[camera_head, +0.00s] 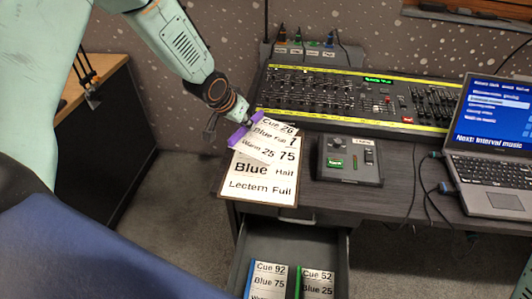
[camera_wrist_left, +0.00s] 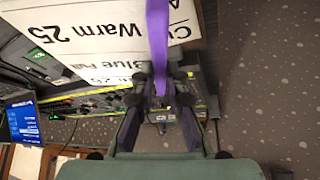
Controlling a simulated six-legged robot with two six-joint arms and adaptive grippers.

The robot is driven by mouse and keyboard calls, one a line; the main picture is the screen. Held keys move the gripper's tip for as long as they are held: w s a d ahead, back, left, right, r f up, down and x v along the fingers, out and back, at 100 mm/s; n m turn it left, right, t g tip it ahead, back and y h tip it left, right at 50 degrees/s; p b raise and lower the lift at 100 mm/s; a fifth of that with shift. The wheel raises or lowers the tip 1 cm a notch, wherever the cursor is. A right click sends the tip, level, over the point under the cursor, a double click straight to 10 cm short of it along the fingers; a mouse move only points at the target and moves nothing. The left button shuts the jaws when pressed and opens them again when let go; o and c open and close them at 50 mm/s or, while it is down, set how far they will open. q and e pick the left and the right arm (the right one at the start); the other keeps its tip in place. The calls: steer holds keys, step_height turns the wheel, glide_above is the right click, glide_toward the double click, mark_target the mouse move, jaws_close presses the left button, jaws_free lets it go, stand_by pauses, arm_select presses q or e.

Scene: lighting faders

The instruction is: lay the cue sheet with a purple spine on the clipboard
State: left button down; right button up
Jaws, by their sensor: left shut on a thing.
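My left gripper (camera_head: 240,120) is shut on the purple spine of a white cue sheet (camera_head: 264,144) printed "Cue 26, Blue Full, Warm 25". The sheet is tilted and overlaps the upper part of the clipboard (camera_head: 256,201); I cannot tell whether they touch. The clipboard lies at the desk's left front edge and bears a large page with "Blue Half, Lectern Full". In the left wrist view the purple spine (camera_wrist_left: 159,40) runs into the shut fingers (camera_wrist_left: 160,88), with the clipboard page behind. My right gripper is out of view.
An open drawer (camera_head: 291,236) below holds cue sheets with blue (camera_head: 268,279) and green (camera_head: 316,284) spines. A small control box (camera_head: 349,160) stands right of the clipboard. A lighting desk (camera_head: 360,98) lies behind, and a laptop (camera_head: 492,145) with cables is at right.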

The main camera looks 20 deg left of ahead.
mark_target(244, 136)
arm_select(q)
steer(key=f, duration=0.3)
steer(key=s+f, duration=0.1)
steer(key=f, duration=0.1)
steer(key=shift+d+b, duration=0.25)
steer(key=shift+b, duration=0.15)
steer(key=shift+w+a+f, duration=0.1)
steer(key=shift+a+f, duration=0.05)
steer(key=shift+f, duration=0.1)
step_height(244, 136, down, 4)
steer(key=shift+w+r+b, duration=0.1)
steer(key=shift+b, duration=0.2)
